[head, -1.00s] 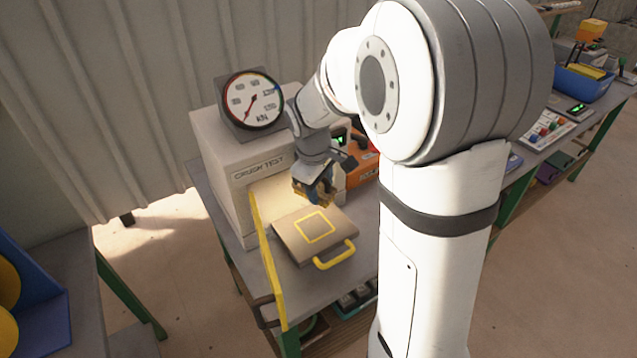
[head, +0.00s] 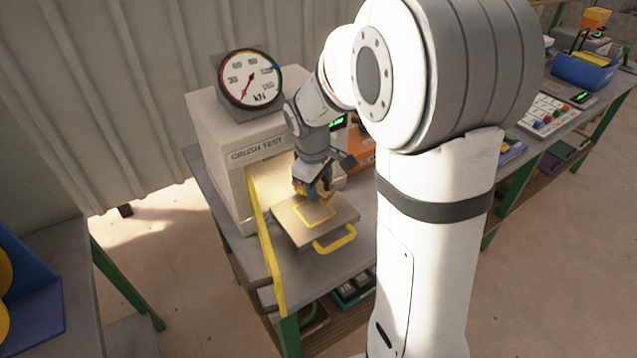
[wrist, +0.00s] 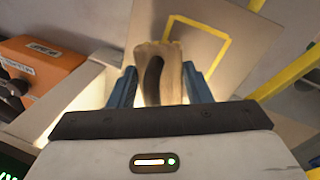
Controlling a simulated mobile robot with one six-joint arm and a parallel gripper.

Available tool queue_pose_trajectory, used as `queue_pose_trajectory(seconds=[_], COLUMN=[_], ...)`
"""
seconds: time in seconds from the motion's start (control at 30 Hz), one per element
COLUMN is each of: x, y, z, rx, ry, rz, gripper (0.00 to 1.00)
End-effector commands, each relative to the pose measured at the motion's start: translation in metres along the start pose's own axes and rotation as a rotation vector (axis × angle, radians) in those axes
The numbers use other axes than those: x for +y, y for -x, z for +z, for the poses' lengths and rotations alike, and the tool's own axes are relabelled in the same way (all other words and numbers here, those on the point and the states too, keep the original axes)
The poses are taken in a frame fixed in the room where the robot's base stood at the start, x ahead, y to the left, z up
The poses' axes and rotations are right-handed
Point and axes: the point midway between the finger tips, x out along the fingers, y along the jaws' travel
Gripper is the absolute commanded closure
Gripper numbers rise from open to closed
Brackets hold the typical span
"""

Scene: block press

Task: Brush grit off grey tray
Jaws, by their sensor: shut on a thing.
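The grey tray (head: 325,226) is pulled out of the crush tester, with a yellow square outline on top and a yellow handle (head: 335,240) at its front edge. My gripper (head: 314,192) is over the tray's back part, low and close to the surface. In the wrist view my blue fingers (wrist: 152,88) are shut on a tan brush (wrist: 172,62) with a dark curved mark. The brush overlaps a corner of the yellow outline; I cannot tell whether its end touches the tray. No grit can be made out on the visible surface.
The crush tester (head: 228,140) with its dial (head: 251,78) stands behind the tray. Its yellow-edged door (head: 268,250) stands open at the tray's left. An orange box (head: 359,152) is to the right. Bare bench shows around the tray.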

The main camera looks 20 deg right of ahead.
Motion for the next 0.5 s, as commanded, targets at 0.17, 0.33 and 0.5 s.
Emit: queue_pose_trajectory(seconds=[0.17,0.33,0.5], x=[-0.0004,-0.0012,-0.0019], y=[-0.0011,-0.0046,-0.008], z=[-0.0003,-0.0004,-0.0006], rx=[0.0,0.0,0.001], ry=[0.001,0.001,0.001], rz=[0.0,0.0,0.0], gripper=[0.74,0.74,0.74])
